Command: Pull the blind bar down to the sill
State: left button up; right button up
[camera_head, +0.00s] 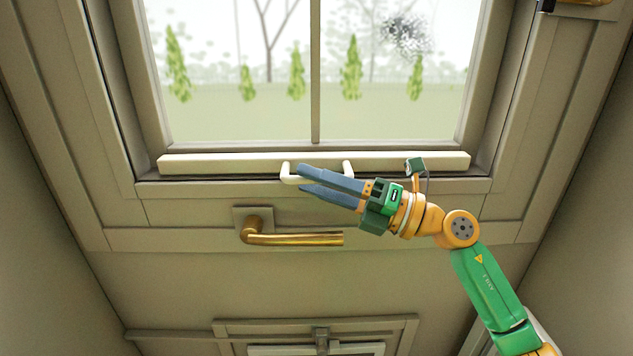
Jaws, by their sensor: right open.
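The cream blind bar (215,163) lies level along the bottom of the window, just above the sill (220,188). A thin dark line shows between bar and sill, and I cannot tell whether they touch. A white handle (289,175) stands out from the bar's middle, partly hidden by my gripper. My right gripper (301,179) reaches in from the right. Its two blue-grey fingers are apart, one above the other, with the tips at the handle's left part. I cannot tell whether they touch it. My left gripper is not in view.
A brass lever handle (295,239) on a square plate sticks out below the sill, beneath my right gripper. Window frame sides (122,100) flank the glass. A framed panel with a small latch (321,338) is at the bottom. The wall left of the lever is clear.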

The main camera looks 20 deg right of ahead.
jog(key=b+v, duration=0.3)
jog(key=v, duration=0.4)
dwell(0.3)
jog(key=shift+s, duration=0.1)
